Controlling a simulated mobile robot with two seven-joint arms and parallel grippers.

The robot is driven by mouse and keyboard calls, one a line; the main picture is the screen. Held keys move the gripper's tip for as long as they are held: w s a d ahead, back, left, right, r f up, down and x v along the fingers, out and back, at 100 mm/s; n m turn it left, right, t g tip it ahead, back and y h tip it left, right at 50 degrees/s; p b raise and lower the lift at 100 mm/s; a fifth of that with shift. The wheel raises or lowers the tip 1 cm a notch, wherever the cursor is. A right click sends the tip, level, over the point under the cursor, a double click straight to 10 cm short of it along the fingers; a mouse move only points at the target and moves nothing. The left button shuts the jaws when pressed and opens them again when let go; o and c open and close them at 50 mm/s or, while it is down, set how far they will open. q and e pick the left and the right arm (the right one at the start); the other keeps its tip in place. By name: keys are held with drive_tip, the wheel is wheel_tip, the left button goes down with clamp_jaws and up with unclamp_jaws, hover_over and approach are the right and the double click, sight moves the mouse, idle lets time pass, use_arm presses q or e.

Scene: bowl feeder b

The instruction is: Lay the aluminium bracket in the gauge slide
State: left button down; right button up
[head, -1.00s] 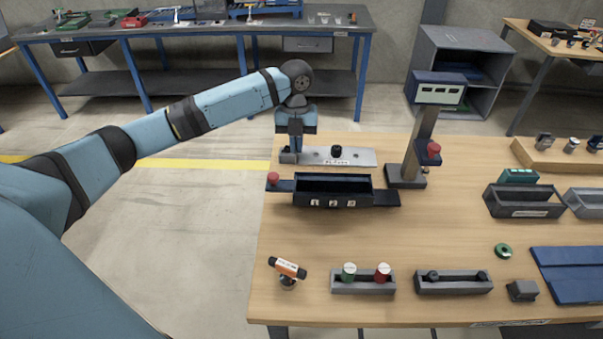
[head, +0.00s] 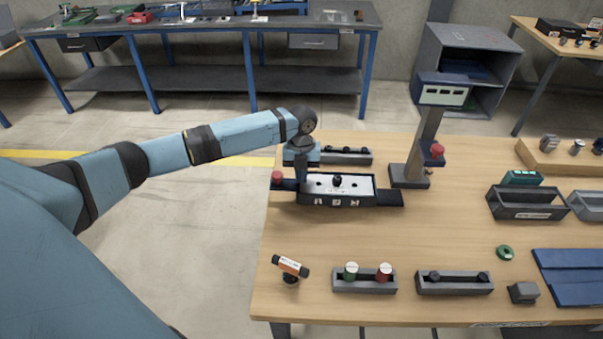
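The aluminium bracket (head: 346,190), a pale flat plate with a black knob, shows within the opening of the dark gauge slide (head: 330,202). The slide's front wall hides the plate's lower edge, so I cannot tell whether it rests on the floor or is just above it. My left gripper (head: 301,182) points down at the bracket's left end and appears shut on it; the fingertips are partly hidden. The slide has a red knob (head: 277,177) on its left end. My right gripper is not in view.
Behind the slide is a dark holder (head: 345,156) with small studs. A gauge column (head: 425,145) with a display stands to the right. The tabletop between is clear.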

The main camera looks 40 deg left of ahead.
use_arm(q)
drive_tip(key=shift+f, duration=0.1)
drive_tip(key=c, duration=1.3)
unclamp_jaws()
drive_tip(key=shift+c, duration=0.2)
wheel_tip(320, 180, up, 12)
drive_tip(key=w+a+b, duration=0.1)
drive_tip(key=b, duration=0.1)
drive_tip(key=shift+w, duration=0.25)
